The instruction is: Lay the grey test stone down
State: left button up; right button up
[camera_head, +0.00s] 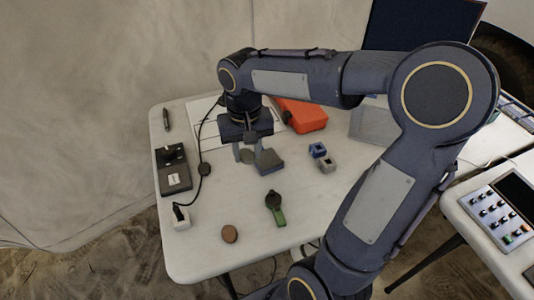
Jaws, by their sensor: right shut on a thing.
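The grey test stone (247,157), a small rounded grey piece, shows between the fingers of my right gripper (247,152). The gripper points down over the back left part of the white table (205,256) and is shut on the stone. Whether the stone touches the table I cannot tell. A dark grey block (270,162) lies just right of the fingers. My left gripper is not in view.
A brown oval stone (229,234) and a green-handled tool (276,208) lie in front. Small blue (317,150) and grey (327,164) blocks sit right. A black device (174,173) stands left; an orange case (302,115) lies behind. The table's front left is mostly clear.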

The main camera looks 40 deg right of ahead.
jog(key=w+d+f, duration=0.3)
jog(key=d, duration=0.3)
send_over(267, 159)
jog(key=a, duration=0.1)
jog(key=f, duration=0.4)
jog(key=shift+s+a+f, duration=0.1)
jog(key=shift+s+f, duration=0.1)
jog(key=shift+s, duration=0.2)
jog(key=shift+w+d+f, duration=0.25)
jog(key=shift+d+f, duration=0.25)
jog(key=shift+f, duration=0.15)
notch_tip(267, 159, down, 3)
jog(key=shift+w+d+f+b, duration=0.1)
jog(key=shift+d+f+b, duration=0.1)
jog(key=shift+b, duration=0.15)
jog(key=shift+a, duration=0.1)
jog(key=shift+f, duration=0.1)
jog(key=o, duration=1)
jog(key=shift+c, duration=0.2)
